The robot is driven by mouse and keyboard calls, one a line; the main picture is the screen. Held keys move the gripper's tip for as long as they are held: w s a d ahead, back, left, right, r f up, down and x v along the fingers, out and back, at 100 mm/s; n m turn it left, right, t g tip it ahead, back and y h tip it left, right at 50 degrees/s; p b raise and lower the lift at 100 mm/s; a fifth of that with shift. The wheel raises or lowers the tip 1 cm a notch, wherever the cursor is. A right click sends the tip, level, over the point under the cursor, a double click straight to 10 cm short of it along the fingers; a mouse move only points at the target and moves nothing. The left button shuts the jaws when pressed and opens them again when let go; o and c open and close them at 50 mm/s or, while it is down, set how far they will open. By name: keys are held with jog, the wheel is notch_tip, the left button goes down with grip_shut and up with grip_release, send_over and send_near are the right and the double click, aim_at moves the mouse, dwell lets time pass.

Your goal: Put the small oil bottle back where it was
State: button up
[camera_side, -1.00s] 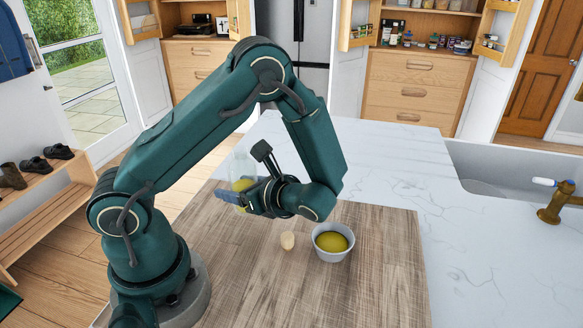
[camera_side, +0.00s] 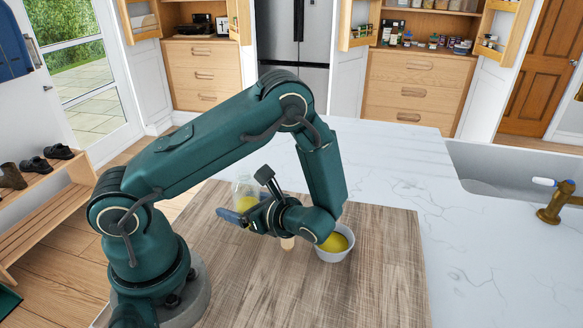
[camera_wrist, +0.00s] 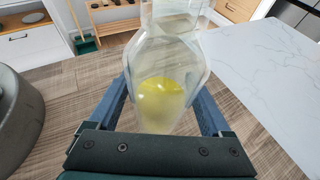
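The small oil bottle (camera_side: 247,190) is clear with yellow oil low inside. It looks upright in the side view, and my gripper (camera_side: 245,208) is around its lower part. In the wrist view the bottle (camera_wrist: 165,75) fills the space between the two blue fingers (camera_wrist: 163,106), which appear to be against its sides. My gripper is shut on it. The bottle is low over the wooden board (camera_side: 375,280); its base is hidden, so I cannot tell whether it touches the board.
A grey bowl of yellow oil (camera_side: 334,253) stands on the board, partly behind my wrist. A small pale object (camera_side: 288,243) is beside it, partly covered. The white marble counter (camera_side: 400,170) to the right is clear, up to the sink (camera_side: 500,180).

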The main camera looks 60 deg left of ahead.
dwell(0.3)
jog(key=shift+r, duration=0.2)
jog(key=v, duration=1.1)
jog(key=shift+d, duration=0.35)
jog(key=shift+s+d+r+n+h, duration=0.1)
jog(key=shift+r+n+h, duration=0.3)
jog(key=shift+r+h, duration=0.15)
jog(key=s+d+r+n+t+h, duration=0.4)
jog(key=r+n+t+h, duration=0.5)
jog(key=n+h, duration=0.3)
jog(key=shift+s+d+n, duration=0.25)
jog(key=shift+s+n, duration=0.25)
jog(key=shift+n, duration=0.6)
